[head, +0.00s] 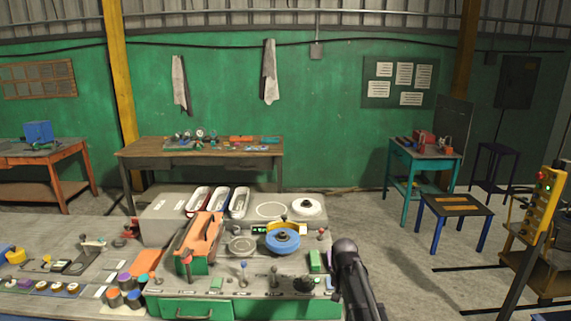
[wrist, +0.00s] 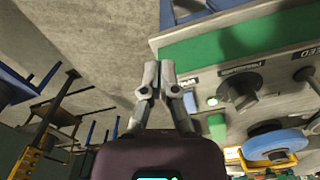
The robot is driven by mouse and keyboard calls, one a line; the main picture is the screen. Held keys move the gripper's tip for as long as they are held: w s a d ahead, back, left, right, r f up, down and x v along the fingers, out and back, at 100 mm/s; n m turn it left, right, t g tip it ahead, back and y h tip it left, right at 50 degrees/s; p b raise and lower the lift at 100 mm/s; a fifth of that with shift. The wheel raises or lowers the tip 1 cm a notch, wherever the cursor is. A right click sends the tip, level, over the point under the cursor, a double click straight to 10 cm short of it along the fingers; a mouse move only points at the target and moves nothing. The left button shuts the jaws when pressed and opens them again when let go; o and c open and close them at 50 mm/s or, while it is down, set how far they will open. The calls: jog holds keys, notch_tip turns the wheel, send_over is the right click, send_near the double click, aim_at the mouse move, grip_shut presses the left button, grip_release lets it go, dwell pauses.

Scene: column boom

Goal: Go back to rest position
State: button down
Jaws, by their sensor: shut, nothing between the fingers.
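My gripper (wrist: 158,80) shows in the wrist view with its two grey fingers together and nothing between them. Its tips appear over the edge between the grey floor and the control console; the distance to the console cannot be told. In the head view my dark arm stands at the right end of the console (head: 225,291), and the fingers cannot be made out there.
An orange tool holder (head: 203,236), small levers and white trays (head: 240,202) crowd the console. A blue-legged stool (head: 455,207), a teal table (head: 425,155) and a yellow control post (head: 541,207) stand to the right. Floor is open between console and stool.

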jog(key=s+f+n+b, duration=0.2)
jog(key=s+n, duration=0.1)
jog(key=s, duration=1.4)
jog(key=shift+f, duration=0.35)
